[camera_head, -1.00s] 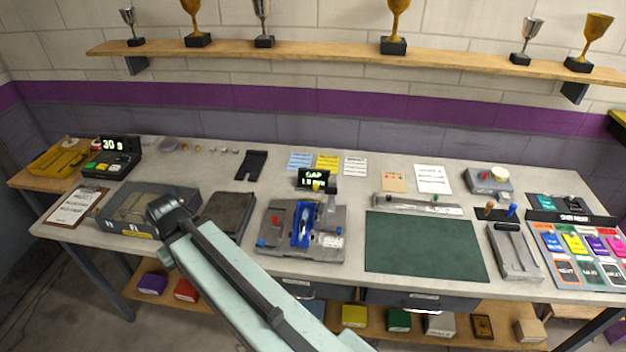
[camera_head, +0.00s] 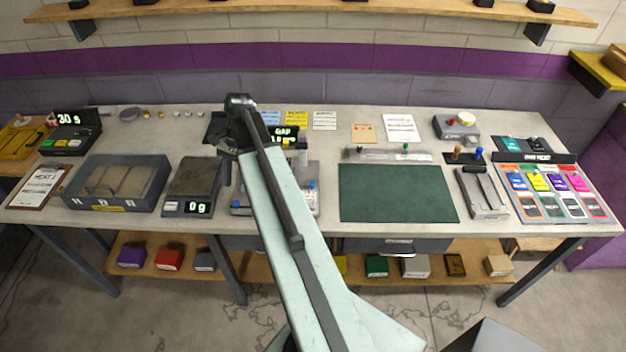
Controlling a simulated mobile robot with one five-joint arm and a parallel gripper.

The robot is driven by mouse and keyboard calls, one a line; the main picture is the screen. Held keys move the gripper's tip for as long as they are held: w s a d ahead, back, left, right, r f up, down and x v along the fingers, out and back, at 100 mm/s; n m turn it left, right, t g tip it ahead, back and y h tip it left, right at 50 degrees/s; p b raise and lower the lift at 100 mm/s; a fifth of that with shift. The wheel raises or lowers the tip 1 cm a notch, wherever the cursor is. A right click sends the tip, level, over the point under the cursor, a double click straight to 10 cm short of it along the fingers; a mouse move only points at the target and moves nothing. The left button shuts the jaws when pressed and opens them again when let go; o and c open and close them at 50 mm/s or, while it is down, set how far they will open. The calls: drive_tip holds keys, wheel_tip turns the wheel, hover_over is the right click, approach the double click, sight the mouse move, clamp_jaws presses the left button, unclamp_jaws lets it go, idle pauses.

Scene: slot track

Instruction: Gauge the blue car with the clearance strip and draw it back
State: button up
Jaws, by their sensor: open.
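The grey gauge fixture (camera_head: 306,172) stands mid-table, mostly covered by my arm. The blue car, seen in it a second ago, is hidden behind the arm now. The GAP display (camera_head: 286,133) behind the fixture is partly covered, and its reading is not legible. My gripper (camera_head: 226,160) points down above the table, left of the fixture and near the back right of the scale. It is open, with nothing seen in it. I cannot make out a clearance strip for certain.
The scale (camera_head: 194,180) reads 0 g, with a grey divided bin (camera_head: 118,162) to its left. A green mat (camera_head: 397,193) lies to the right, with a metal rail (camera_head: 385,156) behind it. Coloured cards fill a board (camera_head: 508,210) at far right.

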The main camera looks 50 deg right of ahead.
sight(313, 183)
drive_tip(key=s+d+m, duration=0.1)
drive_tip(key=s+d, duration=0.1)
drive_tip(key=d, duration=0.3)
drive_tip(key=s+d+m+t, duration=0.1)
drive_tip(key=s+d, duration=0.2)
drive_tip(key=d, duration=0.1)
drive_tip(key=s+d+m, duration=0.1)
drive_tip(key=s+d, duration=0.1)
drive_tip(key=d, duration=0.3)
drive_tip(key=shift+s+d+r, duration=0.1)
drive_tip(key=shift+s+d, duration=0.05)
drive_tip(key=shift+d, duration=0.15)
drive_tip(key=s+d+m+t, duration=0.1)
drive_tip(key=s+d+m, duration=0.2)
drive_tip(key=s+d, duration=0.55)
drive_tip(key=b+x, duration=0.6)
drive_tip(key=x, duration=0.1)
drive_tip(key=shift+s+b, duration=0.15)
drive_tip(key=shift+b, duration=0.25)
drive_tip(key=shift+a+f+b, duration=0.3)
drive_tip(key=shift+f+b, duration=0.1)
drive_tip(key=shift+f, duration=0.1)
drive_tip(key=shift+r, duration=0.1)
clamp_jaws()
